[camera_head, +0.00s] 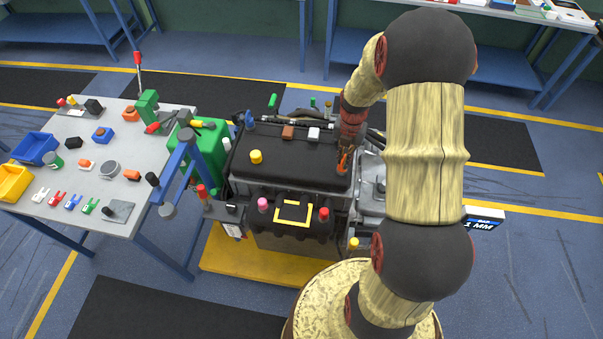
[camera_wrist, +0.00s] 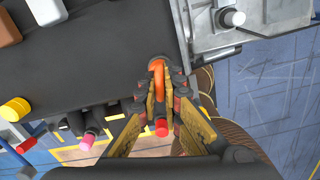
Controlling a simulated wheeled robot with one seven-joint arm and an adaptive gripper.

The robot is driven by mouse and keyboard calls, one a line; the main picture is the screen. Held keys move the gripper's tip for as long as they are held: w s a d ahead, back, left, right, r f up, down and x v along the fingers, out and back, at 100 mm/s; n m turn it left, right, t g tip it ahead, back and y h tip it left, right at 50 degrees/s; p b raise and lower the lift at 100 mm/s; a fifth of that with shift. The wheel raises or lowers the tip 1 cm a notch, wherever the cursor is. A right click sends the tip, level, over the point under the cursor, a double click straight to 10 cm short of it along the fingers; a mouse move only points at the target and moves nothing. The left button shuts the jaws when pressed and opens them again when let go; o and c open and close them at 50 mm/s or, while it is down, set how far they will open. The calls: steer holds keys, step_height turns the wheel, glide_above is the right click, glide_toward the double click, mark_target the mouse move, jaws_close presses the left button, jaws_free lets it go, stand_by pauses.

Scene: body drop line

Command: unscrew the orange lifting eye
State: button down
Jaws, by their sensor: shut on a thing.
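The orange lifting eye (camera_wrist: 158,84) stands at the right edge of the black engine cover, close to the grey metal housing. In the wrist view my gripper (camera_wrist: 160,90) has its two fingers on either side of the eye's orange ring, shut on it. In the head view the orange eye (camera_head: 343,161) shows as a small patch below my gripper (camera_head: 346,150), at the cover's right side. The fingers hide part of the ring, and its threaded foot cannot be seen.
The engine's black cover (camera_head: 290,165) carries a yellow cap (camera_head: 256,157), with pink and red caps along its front. A green box and blue frame stand to its left. A grey table (camera_head: 75,150) at the left holds small parts and bins. Open floor lies at right.

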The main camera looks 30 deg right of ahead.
steer(key=c, duration=1.9)
jaws_free()
steer(key=shift+s+a+f, duration=0.2)
steer(key=shift+s+f, duration=0.15)
steer(key=shift+f, duration=0.2)
steer(key=shift+w+d+r, duration=0.1)
steer(key=shift+w+r, duration=0.1)
steer(key=shift+w+r, duration=0.1)
steer(key=shift+r, duration=0.45)
step_height(320, 180, up, 11)
steer(key=shift+d+r, duration=0.1)
